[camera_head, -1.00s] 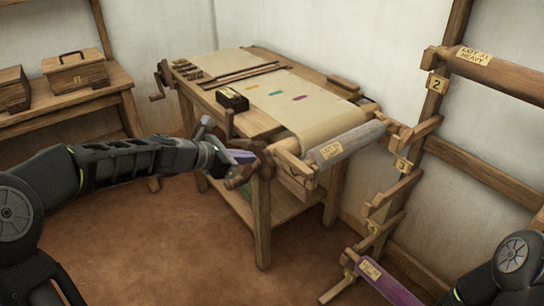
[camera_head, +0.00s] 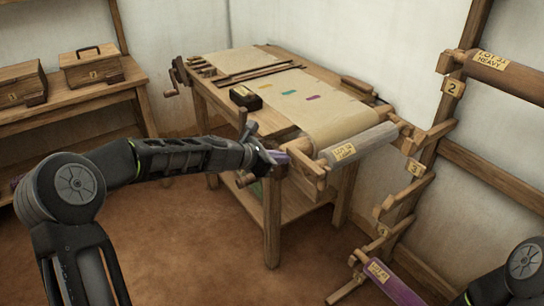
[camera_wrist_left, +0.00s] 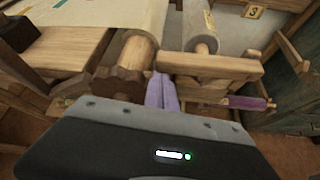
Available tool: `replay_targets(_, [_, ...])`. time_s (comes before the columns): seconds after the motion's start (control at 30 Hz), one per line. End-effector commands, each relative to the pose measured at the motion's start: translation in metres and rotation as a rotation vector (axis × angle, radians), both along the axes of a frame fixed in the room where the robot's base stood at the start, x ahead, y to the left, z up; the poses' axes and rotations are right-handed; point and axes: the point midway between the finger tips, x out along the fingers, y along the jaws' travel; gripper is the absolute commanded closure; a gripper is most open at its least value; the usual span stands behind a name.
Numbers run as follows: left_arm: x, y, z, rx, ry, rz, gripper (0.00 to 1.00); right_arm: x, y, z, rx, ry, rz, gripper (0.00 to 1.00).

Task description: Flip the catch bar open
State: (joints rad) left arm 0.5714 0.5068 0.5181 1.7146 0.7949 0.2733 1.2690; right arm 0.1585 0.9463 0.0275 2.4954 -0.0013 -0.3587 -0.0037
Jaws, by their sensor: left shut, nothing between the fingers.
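The loom (camera_head: 272,215) stands in the middle of the head view, with a pale cloth running over its front beam. A toothed wooden wheel (camera_wrist_left: 112,84) sits on the beam's end in the wrist view. My left gripper (camera_head: 278,158) is at the loom's near front corner; its purple fingertips (camera_wrist_left: 162,92) are shut and empty, just right of the wheel. Wooden bars (camera_wrist_left: 212,66) lie beyond them. I cannot tell which piece is the catch bar, or whether the fingers touch it. My right gripper is out of view.
A labelled grey roller (camera_head: 362,143) lies along the loom's front. A wall rack with a brown roller (camera_head: 505,78) and a purple roller (camera_head: 398,286) stands at right. A dark box (camera_head: 245,98) is on the loom. Open floor (camera_head: 190,250) lies in front.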

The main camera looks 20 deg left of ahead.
Motion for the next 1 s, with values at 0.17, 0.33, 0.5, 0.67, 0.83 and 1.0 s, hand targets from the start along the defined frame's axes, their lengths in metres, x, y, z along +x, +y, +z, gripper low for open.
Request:
replay_targets(0.17, [0.005, -0.003, -0.003, 0.001, 0.000, 0.000, 1.00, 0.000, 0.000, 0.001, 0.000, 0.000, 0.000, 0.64])
replay_targets(0.33, [0.005, -0.003, -0.003, 0.001, 0.000, 0.000, 1.00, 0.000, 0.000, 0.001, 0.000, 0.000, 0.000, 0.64])
replay_targets(0.5, [0.005, -0.003, -0.003, 0.003, -0.003, 0.000, 1.00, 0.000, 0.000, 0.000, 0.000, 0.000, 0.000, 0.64])
replay_targets(0.67, [0.005, -0.003, -0.001, 0.020, -0.017, 0.000, 1.00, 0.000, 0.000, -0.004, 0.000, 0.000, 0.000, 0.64])
replay_targets(0.83, [0.005, -0.002, 0.005, 0.064, -0.054, -0.001, 1.00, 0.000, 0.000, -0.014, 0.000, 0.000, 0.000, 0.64])
replay_targets(1.0, [0.006, -0.002, 0.016, 0.142, -0.120, -0.001, 1.00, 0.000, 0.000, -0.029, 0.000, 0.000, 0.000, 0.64])
